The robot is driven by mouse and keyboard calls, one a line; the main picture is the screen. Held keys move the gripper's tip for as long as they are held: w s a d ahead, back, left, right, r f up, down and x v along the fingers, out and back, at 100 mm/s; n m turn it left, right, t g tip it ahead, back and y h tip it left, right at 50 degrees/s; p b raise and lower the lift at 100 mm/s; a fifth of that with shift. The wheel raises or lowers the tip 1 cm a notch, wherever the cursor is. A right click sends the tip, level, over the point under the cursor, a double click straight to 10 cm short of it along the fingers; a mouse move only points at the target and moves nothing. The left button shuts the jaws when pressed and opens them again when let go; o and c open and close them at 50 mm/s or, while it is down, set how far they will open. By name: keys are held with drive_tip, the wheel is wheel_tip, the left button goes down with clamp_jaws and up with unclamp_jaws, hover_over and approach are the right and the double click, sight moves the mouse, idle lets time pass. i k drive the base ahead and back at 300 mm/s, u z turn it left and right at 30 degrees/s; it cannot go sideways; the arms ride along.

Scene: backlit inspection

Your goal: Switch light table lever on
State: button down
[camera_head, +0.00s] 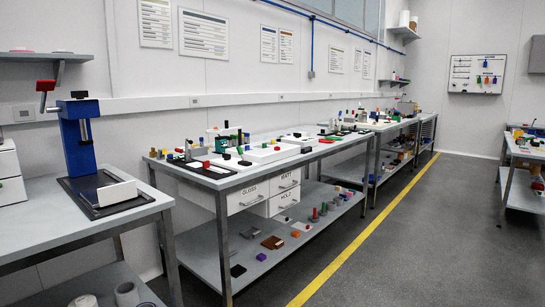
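On the middle bench, a low black-edged panel (190,170) lies near the front left corner, with small coloured pieces on and around it. A small red piece (206,165) stands at it. Flat white slabs (272,154) lie beside it to the right. I cannot tell which of these is the light table, and no lever there is clear at this size. My gripper is not in view.
A blue upright device (78,140) with a black base and a red-ended handle (45,86) stands on the left bench (60,222). Drawers (247,195) hang under the middle bench. The grey floor right of the yellow line (340,258) is clear.

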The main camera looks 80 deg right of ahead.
sight(240, 149)
drive_tip(key=k, duration=0.7)
drive_tip(key=z, duration=0.95)
drive_tip(key=i, duration=0.7)
